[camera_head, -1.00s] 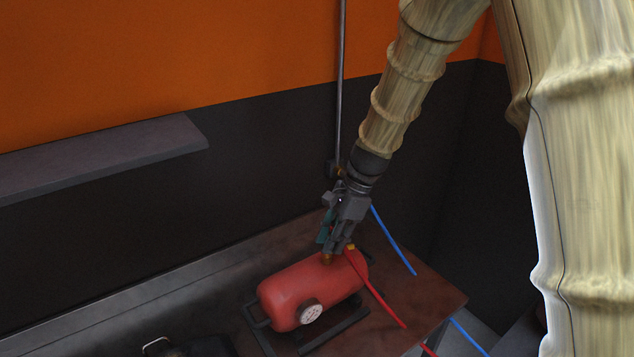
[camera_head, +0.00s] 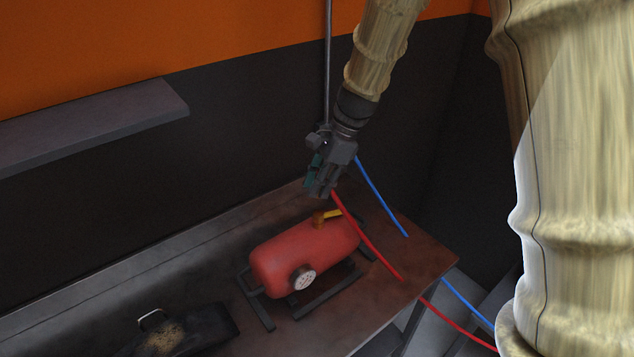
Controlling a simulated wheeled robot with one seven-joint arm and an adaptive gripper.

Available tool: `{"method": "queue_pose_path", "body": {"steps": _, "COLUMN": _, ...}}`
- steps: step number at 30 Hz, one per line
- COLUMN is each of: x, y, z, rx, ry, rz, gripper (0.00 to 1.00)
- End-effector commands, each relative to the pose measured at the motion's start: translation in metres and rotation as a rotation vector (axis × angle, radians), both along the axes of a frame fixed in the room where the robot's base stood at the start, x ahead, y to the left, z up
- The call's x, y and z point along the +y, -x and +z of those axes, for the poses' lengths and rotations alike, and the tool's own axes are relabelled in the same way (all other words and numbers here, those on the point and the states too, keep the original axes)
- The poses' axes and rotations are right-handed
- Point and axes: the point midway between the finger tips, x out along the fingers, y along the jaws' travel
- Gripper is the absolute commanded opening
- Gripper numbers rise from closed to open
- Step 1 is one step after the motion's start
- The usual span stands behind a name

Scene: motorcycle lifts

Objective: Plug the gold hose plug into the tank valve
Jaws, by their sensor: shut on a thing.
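The red tank (camera_head: 300,255) lies on its side on a dark frame on the bench, with a round gauge facing the front. The gold tank valve (camera_head: 319,219) with its yellow lever (camera_head: 333,213) stands on top of the tank. My gripper (camera_head: 320,190) points down above the valve, apart from it, and is shut on the end of the red hose (camera_head: 365,245). The fingers hide the gold hose plug. The hose runs from the fingers down to the right, past the tank.
A blue hose (camera_head: 383,202) hangs behind and right of my gripper. A vertical pipe (camera_head: 327,70) runs down the dark wall. A shelf (camera_head: 95,120) juts out at left. A dark tray-like object (camera_head: 190,330) with a handle lies at the bench's front left.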

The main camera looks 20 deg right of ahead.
Motion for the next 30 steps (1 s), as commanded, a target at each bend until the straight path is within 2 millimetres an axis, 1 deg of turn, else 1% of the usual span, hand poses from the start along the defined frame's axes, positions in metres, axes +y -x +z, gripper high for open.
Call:
{"method": "queue_pose_path", "body": {"steps": 1, "x": 0.000, "y": 0.000, "z": -0.007, "rx": 0.000, "ry": 0.000, "rz": 0.000, "gripper": 0.03}}
{"method": "queue_pose_path", "body": {"steps": 16, "x": 0.001, "y": 0.000, "z": -0.043, "rx": 0.000, "ry": 0.000, "rz": 0.001, "gripper": 0.03}}
{"method": "queue_pose_path", "body": {"steps": 21, "x": 0.001, "y": 0.000, "z": -0.048, "rx": 0.000, "ry": 0.000, "rz": 0.001, "gripper": 0.03}}
{"method": "queue_pose_path", "body": {"steps": 30, "x": 0.001, "y": 0.000, "z": -0.047, "rx": 0.000, "ry": 0.000, "rz": 0.001, "gripper": 0.03}}
